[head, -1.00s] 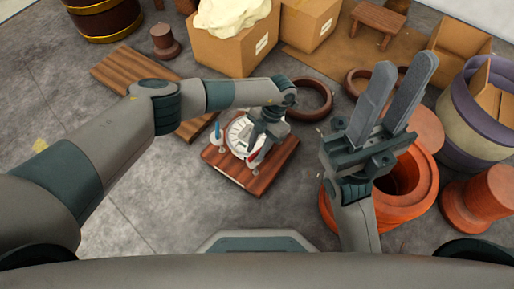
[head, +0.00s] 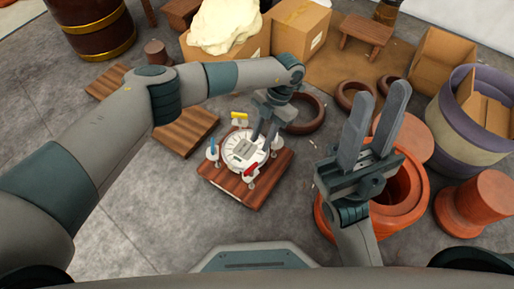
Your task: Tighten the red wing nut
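The red wing nut (head: 250,170) stands at the near right edge of a white round dial-like disc (head: 232,154) on a square wooden board (head: 237,187). A blue wing nut (head: 212,150) stands at the disc's left, and a yellow one (head: 240,117) at its far side. My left gripper (head: 262,142) points down over the right part of the disc, beyond the red wing nut and apart from it. Its fingers look parted, with nothing seen between them. My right gripper (head: 380,98) is open and empty, pointing up and away to the right of the board.
Orange clay pots (head: 408,205) stand at the right, close to my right gripper. Dark rings (head: 306,112) lie behind the board. Cardboard boxes (head: 298,30) and wooden planks (head: 185,130) lie farther back.

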